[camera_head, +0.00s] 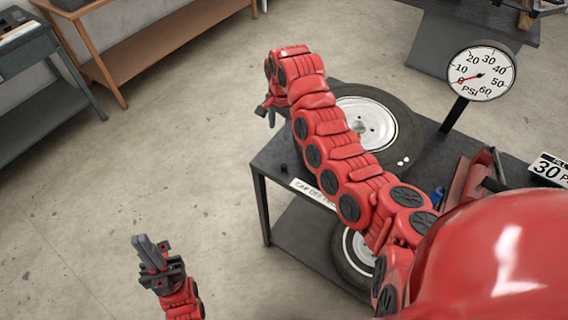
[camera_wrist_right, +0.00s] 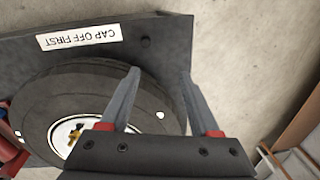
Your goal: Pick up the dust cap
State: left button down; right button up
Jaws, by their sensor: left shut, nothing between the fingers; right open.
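A small black knob, which looks like the dust cap (camera_head: 283,167), stands on the dark table near its left edge, beside the label. It also shows in the right wrist view (camera_wrist_right: 145,42), just beyond my fingertips and roughly between their lines. My right gripper (camera_head: 266,109) reaches over the table's far left corner by the tire. In the right wrist view my right gripper (camera_wrist_right: 160,73) is open, with nothing between its fingers. My left gripper (camera_head: 142,240) is shut and empty over the floor at lower left, away from the table.
A tire with a white wheel (camera_head: 390,119) lies on the table (camera_head: 272,153), partly hidden by my right arm. A "CAP OFF FIRST" label (camera_wrist_right: 79,37) lies along the edge. A pressure gauge (camera_head: 481,73) stands behind. Another tire (camera_head: 354,250) is below. Floor at left is clear.

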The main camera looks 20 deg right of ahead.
jog(key=s+r, duration=0.1)
jog(key=g+b, duration=0.1)
jog(key=b, duration=0.5)
send_over(284, 165)
notch_tip(284, 165, down, 12)
jog(key=shift+f, duration=0.15)
notch_tip(284, 165, down, 4)
jog(key=p, duration=0.3)
jog(key=shift+f, duration=0.5)
grip_shut()
